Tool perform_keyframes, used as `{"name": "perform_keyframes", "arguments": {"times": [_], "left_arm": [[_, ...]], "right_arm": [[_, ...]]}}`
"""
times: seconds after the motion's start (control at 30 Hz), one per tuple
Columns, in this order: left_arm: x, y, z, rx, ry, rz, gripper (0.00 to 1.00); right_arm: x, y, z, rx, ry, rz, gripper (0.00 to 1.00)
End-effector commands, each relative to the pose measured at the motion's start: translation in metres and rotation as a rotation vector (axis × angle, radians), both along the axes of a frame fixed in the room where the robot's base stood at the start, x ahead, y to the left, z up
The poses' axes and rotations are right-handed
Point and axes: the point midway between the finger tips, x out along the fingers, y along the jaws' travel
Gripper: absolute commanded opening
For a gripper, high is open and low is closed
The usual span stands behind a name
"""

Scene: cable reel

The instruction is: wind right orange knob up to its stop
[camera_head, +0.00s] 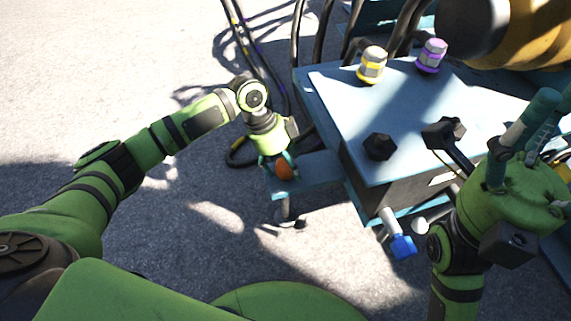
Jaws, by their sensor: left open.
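One orange knob (285,169) shows at the near left end of the blue-grey bench, low beside the box; no second orange knob shows. My left gripper (279,163) comes down over this knob from above, its teal fingers open and beside it. The gripper partly hides the knob, and I cannot tell whether the fingers touch it.
The box top (335,110) bears a yellow fitting (372,65), a purple fitting (431,56) and black knobs (379,147). A blue-ended handle (402,246) sticks out in front. Dark cables (248,45) hang behind. Open ground lies left.

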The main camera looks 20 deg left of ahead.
Motion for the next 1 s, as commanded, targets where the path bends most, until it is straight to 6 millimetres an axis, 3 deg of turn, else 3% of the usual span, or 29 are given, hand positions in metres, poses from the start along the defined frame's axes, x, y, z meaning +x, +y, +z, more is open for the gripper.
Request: {"name": "perform_keyframes", "arguments": {"times": [0.07, 0.17, 0.2, 0.23, 0.6, 0.9, 1.0], "left_arm": [[0.000, 0.000, 0.000, 0.000, 0.000, 0.000, 0.75], [0.000, 0.000, 0.000, 0.000, 0.000, 0.000, 0.43], [0.000, 0.000, 0.000, -0.001, -0.001, 0.000, 0.27], [0.000, 0.000, 0.000, -0.001, -0.001, 0.000, 0.23], [0.001, -0.004, 0.004, -0.009, -0.006, 0.016, 0.23], [0.000, -0.005, 0.010, -0.010, -0.002, 0.154, 0.23], [-0.001, -0.005, 0.011, -0.011, -0.001, 0.224, 0.23]], "right_arm": [[0.000, 0.000, 0.000, 0.000, 0.000, 0.000, 0.77], [0.000, 0.000, 0.000, 0.000, 0.000, 0.000, 0.77], [0.000, 0.000, 0.000, 0.000, 0.000, 0.000, 0.77], [0.000, 0.000, 0.000, 0.000, 0.000, 0.000, 0.77], [-0.001, 0.000, 0.006, 0.002, 0.000, 0.001, 0.77], [-0.007, -0.004, -0.014, 0.011, 0.151, 0.008, 0.77], [0.002, 0.009, -0.002, -0.045, 0.244, 0.014, 0.77]]}}
